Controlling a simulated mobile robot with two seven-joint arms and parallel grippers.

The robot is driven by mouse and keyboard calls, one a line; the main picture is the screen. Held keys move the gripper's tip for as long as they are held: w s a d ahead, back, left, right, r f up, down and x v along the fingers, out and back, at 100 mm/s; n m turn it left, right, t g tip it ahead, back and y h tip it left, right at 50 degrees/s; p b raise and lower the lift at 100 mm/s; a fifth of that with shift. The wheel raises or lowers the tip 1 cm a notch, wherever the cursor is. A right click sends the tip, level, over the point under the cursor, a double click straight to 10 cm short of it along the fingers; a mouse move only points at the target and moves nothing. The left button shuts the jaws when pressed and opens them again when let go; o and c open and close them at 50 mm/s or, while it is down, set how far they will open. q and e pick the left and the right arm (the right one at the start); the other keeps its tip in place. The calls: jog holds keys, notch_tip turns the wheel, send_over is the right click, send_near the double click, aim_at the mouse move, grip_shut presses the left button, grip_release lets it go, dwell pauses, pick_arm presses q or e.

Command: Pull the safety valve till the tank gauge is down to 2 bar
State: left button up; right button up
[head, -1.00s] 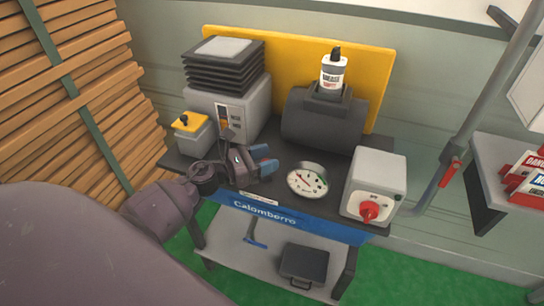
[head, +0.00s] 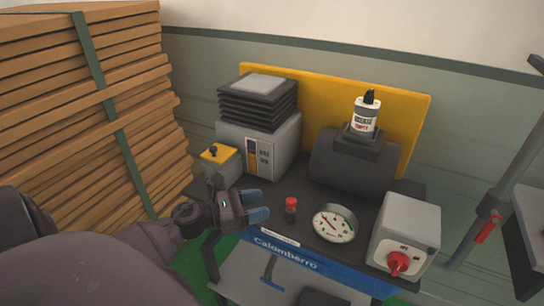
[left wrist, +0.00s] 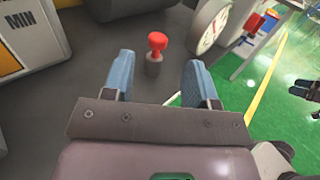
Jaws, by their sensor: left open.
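A small valve with a red cap (head: 291,203) and a dark stem stands upright on the dark bench top (head: 345,262), left of the round white gauge (head: 334,223). The gauge has a red needle; its figures are too small to read. My left gripper (head: 257,205) is just left of the valve, open and empty, with blue fingertips. In the left wrist view the red-capped valve (left wrist: 156,45) stands beyond the fingers (left wrist: 160,80), in line with the gap between them and apart from both.
A grey box with a red knob (head: 398,262) stands right of the gauge. A dark cylinder (head: 345,165) with a white bottle (head: 365,117) is behind. A grey machine with black bellows (head: 258,103) and a yellow-topped box (head: 217,155) stand left. Stacked planks (head: 80,110) are further left.

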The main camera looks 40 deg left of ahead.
pick_arm(q)
jog(key=s+f+n+g+y, duration=0.25)
jog(key=s+n+y, duration=0.35)
jog(key=n, duration=1.1)
jog(key=s+f+n+g+y, duration=0.25)
jog(key=n+y, duration=0.55)
jog(key=n, duration=0.8)
jog(key=s+d+f+n+g+h, duration=0.35)
jog(key=s+d+n+g, duration=0.45)
jog(key=s, duration=0.4)
jog(key=w+d+f+t, duration=0.1)
jog(key=w+f+t, duration=0.6)
jog(key=f, duration=0.2)
jog(key=shift+d+h, duration=0.15)
jog(key=shift+h, duration=0.3)
jog(key=shift+w+f+t, duration=0.2)
jog(key=shift+f+t, duration=0.3)
jog(key=shift+t, duration=0.4)
